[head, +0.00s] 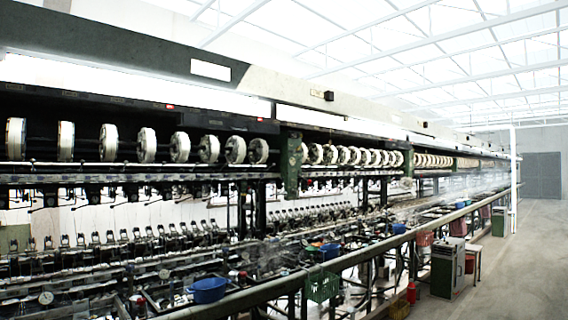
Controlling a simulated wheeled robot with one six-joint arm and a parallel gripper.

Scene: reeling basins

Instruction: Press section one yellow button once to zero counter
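A long reeling machine runs from the left foreground to the far right, with a row of white reels (146,145) along its upper part. Small red lights (169,106) show on the dark strip above the reels. No yellow button can be made out in this view. A small dark box (329,96) sits on the upper beam; its details are too small to tell. My gripper is not in view.
A blue basin (208,290) stands on the machine's front bench. A long rail (262,293) edges the bench. The concrete aisle (525,265) at right is clear.

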